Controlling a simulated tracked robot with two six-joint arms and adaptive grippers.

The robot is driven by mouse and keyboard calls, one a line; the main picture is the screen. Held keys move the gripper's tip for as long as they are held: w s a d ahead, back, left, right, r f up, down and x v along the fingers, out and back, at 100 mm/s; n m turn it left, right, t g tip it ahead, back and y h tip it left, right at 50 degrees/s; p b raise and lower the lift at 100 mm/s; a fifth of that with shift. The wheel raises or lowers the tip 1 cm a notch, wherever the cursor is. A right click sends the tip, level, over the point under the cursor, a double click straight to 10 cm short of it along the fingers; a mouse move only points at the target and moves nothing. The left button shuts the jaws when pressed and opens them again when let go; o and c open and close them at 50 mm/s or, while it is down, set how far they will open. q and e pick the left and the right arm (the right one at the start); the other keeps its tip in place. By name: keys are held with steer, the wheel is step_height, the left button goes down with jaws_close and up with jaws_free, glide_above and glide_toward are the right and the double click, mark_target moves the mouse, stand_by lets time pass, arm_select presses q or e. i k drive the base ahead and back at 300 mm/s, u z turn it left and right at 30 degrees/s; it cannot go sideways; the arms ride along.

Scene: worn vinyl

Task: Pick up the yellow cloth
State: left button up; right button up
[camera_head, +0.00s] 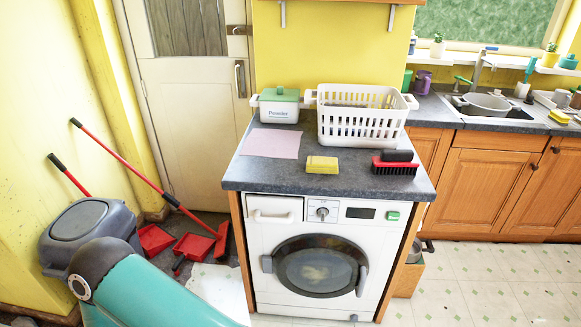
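A small yellow folded cloth (322,165) lies on the dark grey countertop (331,185) above the washing machine, near its front edge. It looks thick and block-like, so I cannot tell for sure whether it is a cloth or a sponge. A flat pink cloth (271,143) lies to its left and a little behind. Neither of my grippers is in view. A teal link of my arm shows at the lower left, well away from the counter, and nothing of mine touches the yellow cloth.
A white slotted basket (345,124) and a white box with green lid (279,105) stand behind the cloth. A red brush (394,168) with a dark block beside it lies to its right. The washing machine (314,262) is below. A bin (90,229) and red-handled tools stand at left.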

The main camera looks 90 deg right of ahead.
mark_target(318, 165)
steer(key=u, duration=1.05)
steer(key=i, duration=0.1)
steer(key=z, duration=2.4)
steer(key=i, duration=0.3)
steer(key=z, duration=2.15)
steer(key=k, duration=0.55)
steer(key=z, duration=0.45)
steer(key=i, duration=1.6)
steer(key=u, duration=0.45)
